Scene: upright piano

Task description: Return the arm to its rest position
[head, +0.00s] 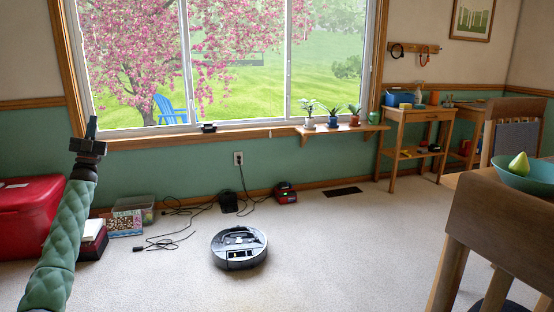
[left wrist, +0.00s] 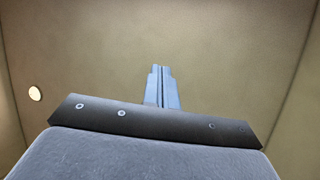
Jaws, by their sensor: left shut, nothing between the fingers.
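My left arm (head: 57,235) rises in a green quilted sleeve at the left of the head view. My left gripper (head: 92,124) stands at its top, pointing up in front of the window's lower left corner. In the left wrist view the two fingers (left wrist: 161,86) lie together, shut and empty, against a plain tan surface that looks like the ceiling. The gripper touches nothing that I can see. My right gripper is not in view.
A red chest (head: 28,215) stands at the left beside my arm. A round robot vacuum (head: 239,247) sits on the carpet (head: 330,260), with cables (head: 172,235) behind it. A wooden chair (head: 495,215) and a teal bowl (head: 530,176) with a pear are at the right. The middle floor is mostly clear.

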